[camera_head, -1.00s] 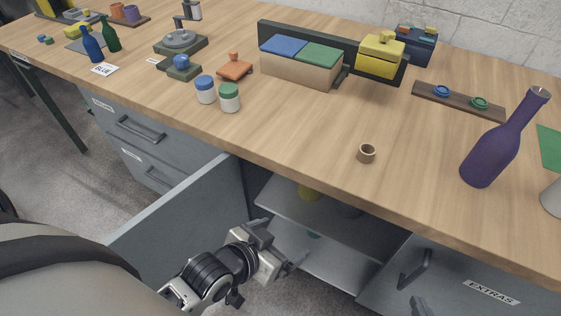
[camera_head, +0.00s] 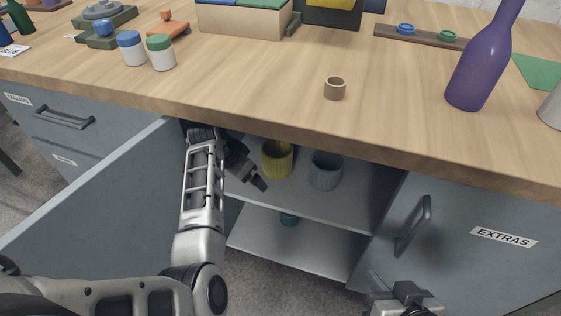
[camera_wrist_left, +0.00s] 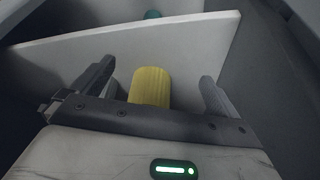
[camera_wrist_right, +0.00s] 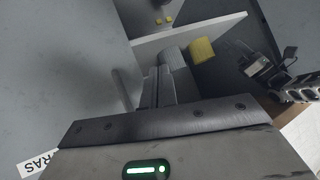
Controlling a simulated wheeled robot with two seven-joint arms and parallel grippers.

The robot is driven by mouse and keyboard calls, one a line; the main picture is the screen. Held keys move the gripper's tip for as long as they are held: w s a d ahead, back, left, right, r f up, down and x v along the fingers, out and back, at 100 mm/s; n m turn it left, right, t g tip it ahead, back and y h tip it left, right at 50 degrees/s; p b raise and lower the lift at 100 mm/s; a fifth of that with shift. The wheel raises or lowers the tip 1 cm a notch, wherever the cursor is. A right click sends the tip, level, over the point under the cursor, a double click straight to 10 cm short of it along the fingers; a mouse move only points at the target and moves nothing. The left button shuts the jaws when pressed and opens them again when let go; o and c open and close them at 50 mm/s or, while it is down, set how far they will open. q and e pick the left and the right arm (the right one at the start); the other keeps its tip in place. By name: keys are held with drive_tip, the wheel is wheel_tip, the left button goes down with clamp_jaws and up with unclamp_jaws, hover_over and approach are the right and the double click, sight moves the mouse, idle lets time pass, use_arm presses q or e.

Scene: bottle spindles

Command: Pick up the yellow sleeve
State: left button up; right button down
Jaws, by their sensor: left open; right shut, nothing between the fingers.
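The yellow sleeve (camera_head: 277,158) is a ribbed cylinder standing on the upper shelf of the open cabinet, under the worktop. My left gripper (camera_head: 258,180) is open inside the cabinet, just left of the sleeve in the head view. In the left wrist view the sleeve (camera_wrist_left: 150,86) shows between the two spread fingers, apart from both. My right gripper (camera_head: 388,288) is shut and empty, low in front of the cabinet. The right wrist view shows its closed fingers (camera_wrist_right: 160,86) and the yellow sleeve (camera_wrist_right: 201,50) beyond.
A grey ribbed sleeve (camera_head: 325,170) stands right of the yellow one on the same shelf (camera_head: 308,194). A teal item (camera_head: 289,219) is on the lower shelf. The open door (camera_head: 95,205) is at the left; the worktop (camera_head: 250,85) overhangs.

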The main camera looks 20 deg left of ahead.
use_arm(q)
drive_tip(key=b, duration=0.4)
approach(279, 155)
drive_tip(key=s, duration=0.1)
drive_tip(key=s+f, duration=0.1)
drive_tip(key=d, duration=0.1)
drive_tip(key=shift+s+f, duration=0.25)
drive_tip(key=shift+s, duration=0.15)
drive_tip(key=shift+w+d+r+b, duration=0.1)
drive_tip(key=shift+w+d+b, duration=0.15)
drive_tip(key=shift+w+b, duration=0.4)
drive_tip(key=b+x, duration=0.2)
drive_tip(key=x, duration=0.2)
drive_tip(key=shift+w+d+f+b, duration=0.1)
drive_tip(key=shift+w+f+b, duration=0.1)
drive_tip(key=shift+f+b, duration=0.3)
drive_tip(key=shift+r, duration=0.1)
use_arm(e)
drive_tip(key=a+r+t+y, duration=0.1)
drive_tip(key=r+t+y, duration=0.1)
drive_tip(key=r, duration=0.1)
drive_tip(key=a+r+t+y, duration=0.1)
drive_tip(key=shift+w+a+r+t, duration=0.3)
drive_tip(key=shift+a+r, duration=0.05)
drive_tip(key=shift+r, duration=0.05)
use_arm(q)
drive_tip(key=c, duration=1)
